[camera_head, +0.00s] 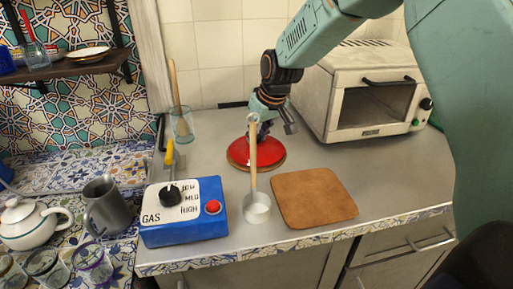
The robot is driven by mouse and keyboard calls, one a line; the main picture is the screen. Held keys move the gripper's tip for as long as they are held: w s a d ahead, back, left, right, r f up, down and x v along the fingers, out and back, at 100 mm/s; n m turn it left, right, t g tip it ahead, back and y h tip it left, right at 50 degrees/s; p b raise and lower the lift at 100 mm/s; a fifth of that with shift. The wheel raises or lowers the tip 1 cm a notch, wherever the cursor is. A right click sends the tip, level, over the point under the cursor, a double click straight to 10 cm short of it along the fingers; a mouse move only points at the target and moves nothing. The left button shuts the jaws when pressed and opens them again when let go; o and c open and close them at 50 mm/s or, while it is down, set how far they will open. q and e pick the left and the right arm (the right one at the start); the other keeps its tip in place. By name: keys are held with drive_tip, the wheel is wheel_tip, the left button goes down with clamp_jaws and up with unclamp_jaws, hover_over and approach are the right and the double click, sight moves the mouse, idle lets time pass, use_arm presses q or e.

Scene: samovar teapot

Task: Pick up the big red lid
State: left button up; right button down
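The big red lid (268,153) is a round dome with a darker rim. It lies flat on the grey counter (225,115) near the middle of the view. My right arm comes in from the upper right, and its gripper (276,127) points down just above the lid's top. Its fingers look spread apart, one toward the right. The lid's knob is hidden behind the fingers and a ladle handle, so contact cannot be seen. My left gripper is not in view.
A ladle (257,208) with a wooden handle stands in front of the lid. A brown board (313,197), a blue gas control box (185,212), a toaster oven (365,90) and a glass (182,124) surround it. A grey mug (106,207) and white teapot (32,224) are at left.

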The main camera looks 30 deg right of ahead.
sight(258, 138)
drive_tip(key=shift+r, duration=0.1)
wheel_tip(258, 138, up, 10)
drive_tip(key=p, duration=0.2)
idle(0.3)
